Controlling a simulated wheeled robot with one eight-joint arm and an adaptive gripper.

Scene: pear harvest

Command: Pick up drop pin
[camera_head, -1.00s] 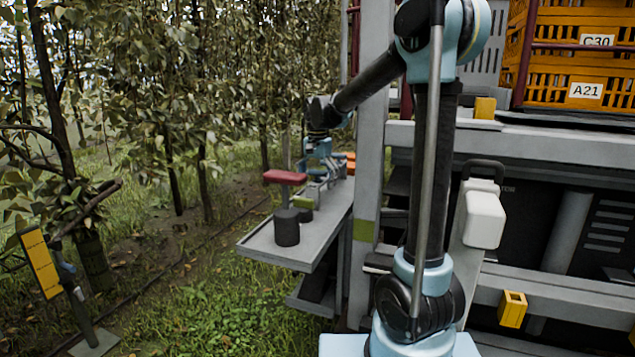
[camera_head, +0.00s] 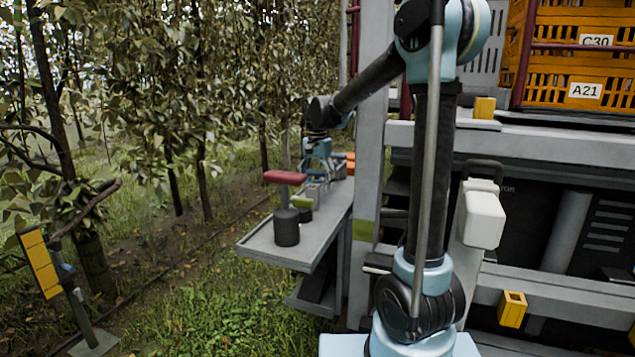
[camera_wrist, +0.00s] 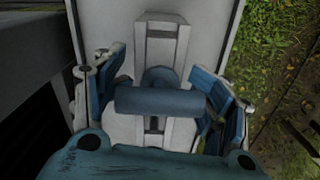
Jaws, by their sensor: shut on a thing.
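The drop pin (camera_wrist: 158,98) is a dull blue T-shaped piece with a round crossbar, seen from above in the wrist view. The pin sits over a pale slotted holder on the grey shelf (camera_wrist: 206,22). The pin's lower end is hidden. In the head view my gripper (camera_head: 319,160) is low over the far part of the shelf, and the pin cannot be made out there.
On the shelf (camera_head: 283,247) in the head view, a red-topped tool (camera_head: 284,178) and a dark cylinder (camera_head: 286,228) stand in front of my gripper. Orange pieces (camera_head: 349,163) lie behind it. A grey post (camera_head: 370,170) rises close on the right. Grass and trees lie left.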

